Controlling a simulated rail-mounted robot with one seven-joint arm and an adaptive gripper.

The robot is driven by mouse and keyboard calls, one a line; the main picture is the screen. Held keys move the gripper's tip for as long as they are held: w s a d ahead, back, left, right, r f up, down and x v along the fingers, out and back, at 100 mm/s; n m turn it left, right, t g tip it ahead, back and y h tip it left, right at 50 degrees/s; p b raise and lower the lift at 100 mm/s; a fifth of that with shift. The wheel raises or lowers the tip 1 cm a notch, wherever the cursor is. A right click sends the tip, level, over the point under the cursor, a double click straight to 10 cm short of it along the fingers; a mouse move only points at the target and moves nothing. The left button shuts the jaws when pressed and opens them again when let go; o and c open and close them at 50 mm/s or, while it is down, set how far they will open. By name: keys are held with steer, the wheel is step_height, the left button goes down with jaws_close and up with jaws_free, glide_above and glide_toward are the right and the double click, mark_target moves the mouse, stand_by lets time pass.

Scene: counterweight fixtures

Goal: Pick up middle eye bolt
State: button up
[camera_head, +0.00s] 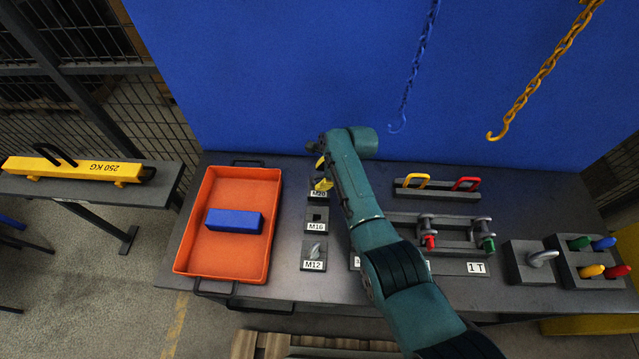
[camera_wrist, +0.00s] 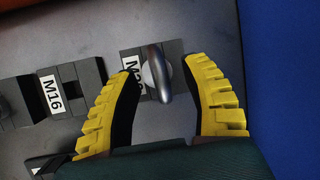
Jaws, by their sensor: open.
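Three labelled blocks stand in a column right of the orange tray: M20 (camera_head: 319,193), M16 (camera_head: 316,226) and M12 (camera_head: 314,265). The middle M16 block shows a dark square hole and no bolt; it also shows in the wrist view (camera_wrist: 93,72). A grey eye bolt (camera_head: 315,250) sits in the M12 block. Another metal eye bolt (camera_wrist: 157,72) stands at the M20 block in the wrist view. My gripper (camera_head: 323,174) is over the M20 block. Its yellow fingers (camera_wrist: 163,66) are open, one on either side of that eye bolt, with nothing clamped.
The orange tray (camera_head: 195,245) holds a blue block (camera_head: 234,221). Right of my arm are a shackle rack (camera_head: 455,222), a hook block (camera_head: 522,271) and coloured-handled pins (camera_head: 597,271). Blue (camera_head: 417,65) and yellow (camera_head: 540,72) chains hang before the blue wall.

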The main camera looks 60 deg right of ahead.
steer(key=shift+d+r, duration=0.1)
steer(key=shift+c, duration=0.3)
jaws_close()
